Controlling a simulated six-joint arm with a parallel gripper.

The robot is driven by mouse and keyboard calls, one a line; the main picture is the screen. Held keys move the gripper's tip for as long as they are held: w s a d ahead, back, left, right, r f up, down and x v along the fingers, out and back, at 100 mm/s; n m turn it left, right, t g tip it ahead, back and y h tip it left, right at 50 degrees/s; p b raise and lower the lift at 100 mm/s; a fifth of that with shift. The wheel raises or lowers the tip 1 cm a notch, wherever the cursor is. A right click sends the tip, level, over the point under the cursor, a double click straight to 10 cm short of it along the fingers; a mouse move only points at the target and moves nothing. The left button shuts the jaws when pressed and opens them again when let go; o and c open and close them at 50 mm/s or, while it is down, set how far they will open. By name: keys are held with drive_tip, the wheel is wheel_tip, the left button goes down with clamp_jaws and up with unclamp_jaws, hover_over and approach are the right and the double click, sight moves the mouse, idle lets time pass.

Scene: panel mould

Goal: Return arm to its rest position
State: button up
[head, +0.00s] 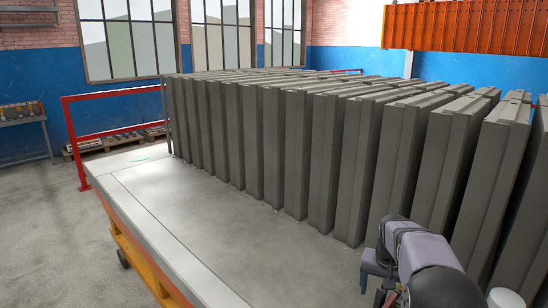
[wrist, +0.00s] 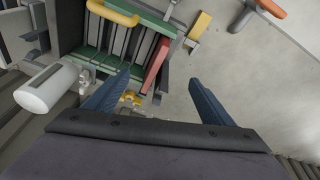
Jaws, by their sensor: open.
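My gripper (wrist: 160,76) shows in the wrist view with its two blue fingers spread apart and nothing between them. It hangs above the floor or table area, close to a green-framed box with grey slats (wrist: 112,45). In the head view part of my arm (head: 425,257) shows at the lower right, in front of the row of grey panels (head: 290,150).
The grey panels stand upright in a long row on a pale platform (head: 150,205), whose left part is bare. A red rail (head: 110,97) stands behind it. In the wrist view, a white cylinder (wrist: 46,88), a yellow block (wrist: 199,26) and an orange-handled tool (wrist: 270,8) lie around.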

drive_tip(key=s+a+f+n, duration=0.1)
drive_tip(key=s+a, duration=0.4)
drive_tip(key=s, duration=0.5)
drive_tip(key=s+a+f+n+g+y, duration=0.1)
drive_tip(key=s+a, duration=0.4)
drive_tip(key=s, duration=0.5)
drive_tip(key=s+a+f+n+g, duration=0.1)
drive_tip(key=s+a+f+n, duration=0.2)
drive_tip(key=s, duration=0.7)
drive_tip(key=a, duration=0.2)
drive_tip(key=shift+a+n+y, duration=0.3)
drive_tip(key=shift+n+y, duration=0.1)
